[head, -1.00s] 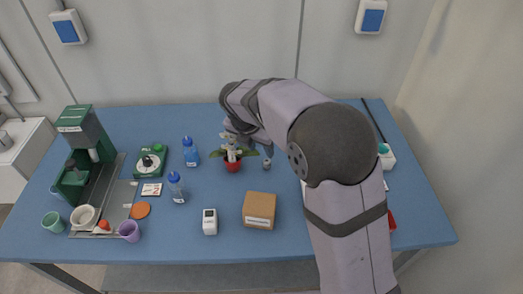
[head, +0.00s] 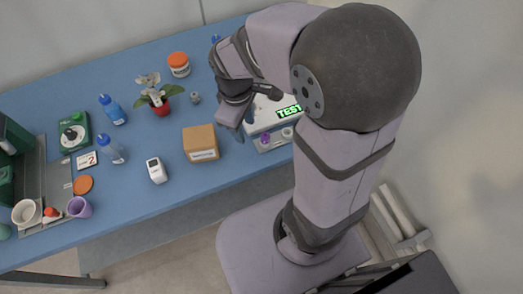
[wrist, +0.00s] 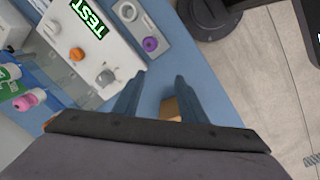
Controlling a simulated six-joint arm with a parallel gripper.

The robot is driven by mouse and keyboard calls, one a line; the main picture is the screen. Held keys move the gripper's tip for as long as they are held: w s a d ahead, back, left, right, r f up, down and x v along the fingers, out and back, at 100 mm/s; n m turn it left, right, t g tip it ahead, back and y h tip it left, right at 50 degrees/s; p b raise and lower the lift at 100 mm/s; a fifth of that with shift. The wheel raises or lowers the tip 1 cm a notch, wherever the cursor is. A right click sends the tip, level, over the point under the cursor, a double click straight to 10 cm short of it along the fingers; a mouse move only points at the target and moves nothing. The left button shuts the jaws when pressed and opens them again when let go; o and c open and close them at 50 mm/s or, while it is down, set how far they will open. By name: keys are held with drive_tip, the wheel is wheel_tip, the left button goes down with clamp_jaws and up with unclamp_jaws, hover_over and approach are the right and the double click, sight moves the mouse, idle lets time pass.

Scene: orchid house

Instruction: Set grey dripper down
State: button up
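My gripper (wrist: 160,76) is open, with nothing held between its fingers. In the head view it (head: 242,122) hangs over the table by the left front corner of the white test unit (head: 261,122). A grey ring-shaped piece (wrist: 128,11), which may be the grey dripper, sits on the unit's pale front strip beside a purple one (wrist: 150,44). It also shows in the head view (head: 287,132). The gripper is apart from both. Another small grey piece (head: 195,98) stands on the table right of the potted orchid; I cannot tell which one is the dripper.
A cardboard box (head: 201,143) stands close left of my gripper. The potted orchid (head: 160,106), an orange-lidded jar (head: 179,65) and blue-capped bottles (head: 112,110) are further left. The test unit's display reads TEST. The table's front edge is near.

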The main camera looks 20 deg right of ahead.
drive_tip(key=s+m, duration=0.2)
drive_tip(key=m, duration=0.1)
drive_tip(key=s+d+f+m, duration=0.1)
drive_tip(key=s+m, duration=0.2)
drive_tip(key=s+f+m+y, duration=0.1)
drive_tip(key=s+m, duration=0.1)
drive_tip(key=s, duration=0.1)
drive_tip(key=shift+d+m+g, duration=0.15)
drive_tip(key=shift+m+g, duration=0.25)
